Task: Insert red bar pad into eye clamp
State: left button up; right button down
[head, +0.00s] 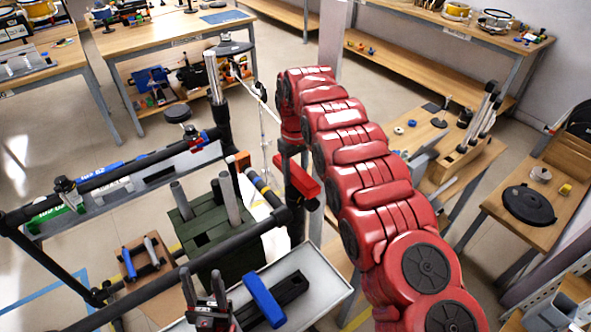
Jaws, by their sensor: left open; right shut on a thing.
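My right gripper (291,148) hangs at the end of my red arm, near the middle of the view, shut on what looks like the red bar pad (303,178). The pad is a short red block, tilted, just above the end of a black pipe rail. Dark parts lie close below and beside it; I cannot tell which is the eye clamp or whether the pad touches it. My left gripper (202,284) is low in the view, its fingers apart, left of a blue bar (265,299).
A pale tray (325,284) holds the blue bar and a black part. A dark green block (212,246) with grey rods stands behind it. Black pipe rails (145,297) cross the left side. Benches with parts stand around; open floor lies behind.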

jog(key=shift+c, duration=0.8)
grip_release()
jog(key=shift+r, duration=0.4)
notch_tip(320, 180, up, 3)
jog(key=shift+a+f, duration=0.1)
jog(key=shift+f, duration=0.05)
notch_tip(320, 180, up, 4)
jog(key=shift+f+p, duration=0.1)
jog(key=shift+p, duration=1.1)
notch_tip(320, 180, up, 10)
jog(key=p, duration=1)
